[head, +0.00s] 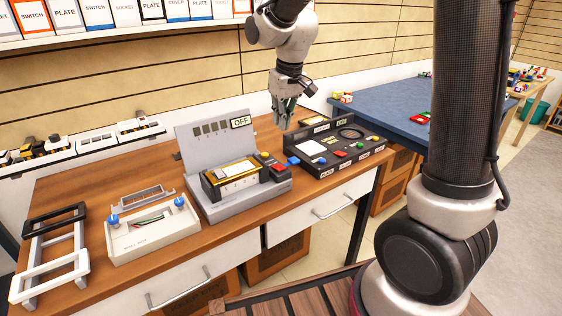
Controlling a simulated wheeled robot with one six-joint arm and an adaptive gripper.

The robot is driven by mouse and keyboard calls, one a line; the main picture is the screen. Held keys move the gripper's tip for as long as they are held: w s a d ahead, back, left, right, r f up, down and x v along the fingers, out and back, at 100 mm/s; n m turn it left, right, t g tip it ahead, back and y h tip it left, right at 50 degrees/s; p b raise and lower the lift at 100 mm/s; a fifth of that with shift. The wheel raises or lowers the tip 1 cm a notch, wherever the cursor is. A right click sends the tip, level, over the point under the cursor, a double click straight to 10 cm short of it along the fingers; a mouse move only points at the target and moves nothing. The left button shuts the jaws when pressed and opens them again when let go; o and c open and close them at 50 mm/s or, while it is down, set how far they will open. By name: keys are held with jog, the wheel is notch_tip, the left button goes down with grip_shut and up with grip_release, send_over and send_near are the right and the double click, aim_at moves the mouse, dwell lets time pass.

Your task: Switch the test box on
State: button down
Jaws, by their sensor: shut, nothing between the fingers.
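A grey stand (236,208) with an upright panel stands at the middle of the wooden bench. A sign (241,122) on its panel reads OFF. It holds a yellow-framed device (232,176), with a red button (280,168) and a small yellow one at its right. A black box (349,160) with a white pad, a dark ring and several coloured buttons stands to its right; its top label seems to read LIGHT OFF. I cannot tell which of the two is the test box. My gripper (284,124) is shut and empty, pointing down in front of the wall, apparently above both units.
A beige wiring box (150,234) with blue knobs and white and black frames (52,264) lie at left. A narrow rail (85,146) with small parts runs behind. Labelled boxes fill a shelf (95,37) above. A blue table (392,108) stands at right.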

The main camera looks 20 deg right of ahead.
aim_at(281, 168)
jog(key=x, duration=0.8)
jog(key=s+x, duration=0.1)
jog(key=x, duration=0.3)
jog(key=shift+d+f, duration=0.25)
jog(key=shift+f, duration=0.5)
jog(key=shift+s+d+f, duration=0.1)
jog(key=shift+s+f, duration=0.25)
jog(key=shift+f, duration=0.1)
jog(key=shift+s+d+f, duration=0.1)
jog(key=shift+s, duration=0.2)
jog(key=shift+w, duration=0.1)
